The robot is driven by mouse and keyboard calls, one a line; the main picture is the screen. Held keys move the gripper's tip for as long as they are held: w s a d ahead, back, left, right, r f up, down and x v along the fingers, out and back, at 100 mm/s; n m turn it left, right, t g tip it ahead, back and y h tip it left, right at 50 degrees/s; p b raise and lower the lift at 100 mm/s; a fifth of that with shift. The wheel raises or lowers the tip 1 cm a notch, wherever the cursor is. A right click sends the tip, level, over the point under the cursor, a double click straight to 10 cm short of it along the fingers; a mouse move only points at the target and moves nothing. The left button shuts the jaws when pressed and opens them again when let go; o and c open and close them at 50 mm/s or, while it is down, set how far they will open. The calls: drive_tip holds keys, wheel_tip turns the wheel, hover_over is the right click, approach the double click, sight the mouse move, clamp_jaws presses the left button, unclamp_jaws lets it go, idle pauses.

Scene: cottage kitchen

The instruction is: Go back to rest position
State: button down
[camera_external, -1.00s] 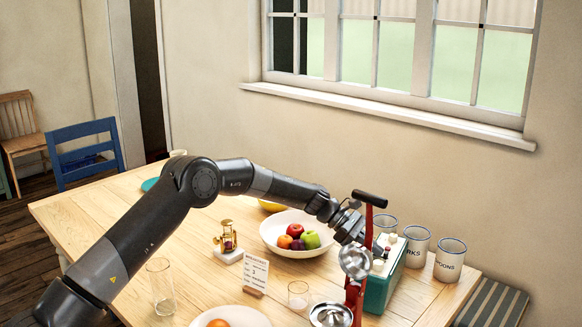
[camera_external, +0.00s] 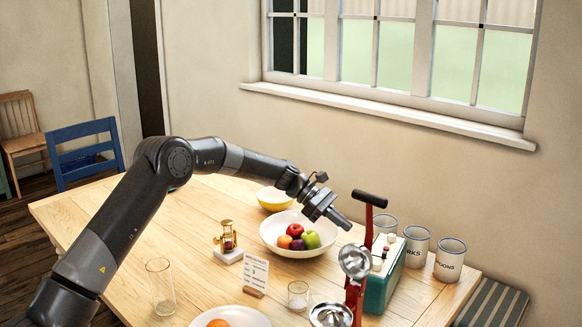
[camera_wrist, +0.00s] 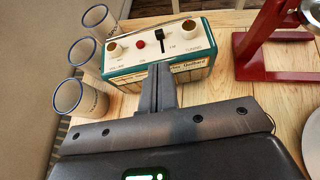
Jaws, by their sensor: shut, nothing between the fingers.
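My gripper (camera_external: 346,224) is in the air above the table, to the right of the white fruit bowl (camera_external: 272,239) and left of the red juice press (camera_external: 367,240). Its fingers are together and empty. In the wrist view the shut fingers (camera_wrist: 158,88) point toward the teal and white radio (camera_wrist: 150,50), with a visible red button and black slider on its top. They appear in front of the radio's near edge; I cannot tell the exact gap. The radio also shows behind the press in the external view (camera_external: 382,284).
A glass (camera_external: 160,287), a card (camera_external: 255,275), a small brass item (camera_external: 227,240), a small glass (camera_external: 298,295) and a plate with an orange (camera_external: 217,324) are on the table (camera_external: 110,215).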

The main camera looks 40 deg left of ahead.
drive_tip(key=s+r+m+y, duration=0.3)
drive_tip(key=s+r+m, duration=0.4)
drive_tip(key=s, duration=0.5)
drive_tip(key=s+r+m+y, duration=0.4)
drive_tip(key=s+r, duration=0.6)
drive_tip(key=s, duration=0.3)
drive_tip(key=s+a+m+t+y, duration=0.1)
drive_tip(key=s+a+m, duration=0.1)
drive_tip(key=s, duration=0.7)
drive_tip(key=s+a+f+m+y, duration=0.1)
drive_tip(key=s+m, duration=0.3)
drive_tip(key=s, duration=0.5)
drive_tip(key=s+a+m+t+y, duration=0.1)
drive_tip(key=s+a+m+y, duration=0.1)
drive_tip(key=s, duration=0.7)
drive_tip(key=shift+a+f+m+t+y, duration=0.3)
drive_tip(key=shift+a+f+m, duration=0.1)
drive_tip(key=shift+a+m, duration=0.6)
drive_tip(key=c, duration=2.2)
unclamp_jaws()
drive_tip(key=shift+s+a, duration=0.1)
